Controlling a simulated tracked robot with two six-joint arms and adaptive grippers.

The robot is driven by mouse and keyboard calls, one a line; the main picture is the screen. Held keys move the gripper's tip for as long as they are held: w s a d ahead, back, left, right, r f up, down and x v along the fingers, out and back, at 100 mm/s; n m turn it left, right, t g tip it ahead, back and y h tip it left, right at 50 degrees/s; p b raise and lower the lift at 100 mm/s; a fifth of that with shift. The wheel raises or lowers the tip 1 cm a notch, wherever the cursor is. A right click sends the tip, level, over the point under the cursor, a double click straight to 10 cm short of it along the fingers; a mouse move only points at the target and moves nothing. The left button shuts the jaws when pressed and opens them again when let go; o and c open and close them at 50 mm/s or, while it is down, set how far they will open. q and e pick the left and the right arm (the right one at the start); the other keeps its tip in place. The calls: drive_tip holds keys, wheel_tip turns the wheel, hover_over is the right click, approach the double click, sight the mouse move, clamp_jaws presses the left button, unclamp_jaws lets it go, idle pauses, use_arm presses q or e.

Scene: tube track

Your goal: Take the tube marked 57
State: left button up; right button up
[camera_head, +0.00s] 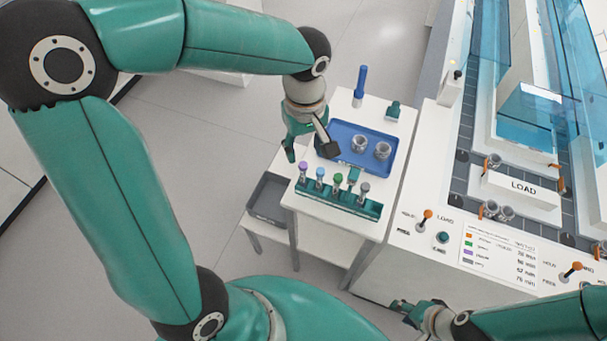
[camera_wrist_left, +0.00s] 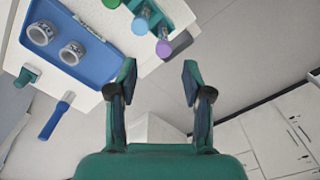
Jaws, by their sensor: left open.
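Several tubes with coloured caps stand upright in a teal rack (camera_head: 327,196) at the front of the small white table. They include a purple-capped tube (camera_head: 302,168), a blue-capped tube (camera_head: 320,174), a green-capped tube (camera_head: 338,180) and a grey-capped tube (camera_head: 364,189). I cannot read any number on them. My left gripper (camera_head: 311,153) is open and empty, just behind the rack's left end. In the left wrist view the purple cap (camera_wrist_left: 163,48) lies beyond the open fingers (camera_wrist_left: 158,84), apart from them. My right gripper (camera_head: 404,307) is low at the front; its jaws are unclear.
Behind the rack, a blue tray (camera_head: 345,128) holds two grey ring-like pieces (camera_head: 382,150). A blue upright handle (camera_head: 361,82) and a small green item (camera_head: 394,109) stand behind it. A grey bin (camera_head: 268,198) sits lower left. A LOAD machine (camera_head: 520,187) stands right.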

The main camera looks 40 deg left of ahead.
sight(303, 165)
use_arm(q)
drive_tip(key=shift+s+f+p, duration=0.2)
drive_tip(key=shift+f+p, duration=0.1)
drive_tip(key=shift+f, duration=2.95)
drive_tip(key=c, duration=0.9)
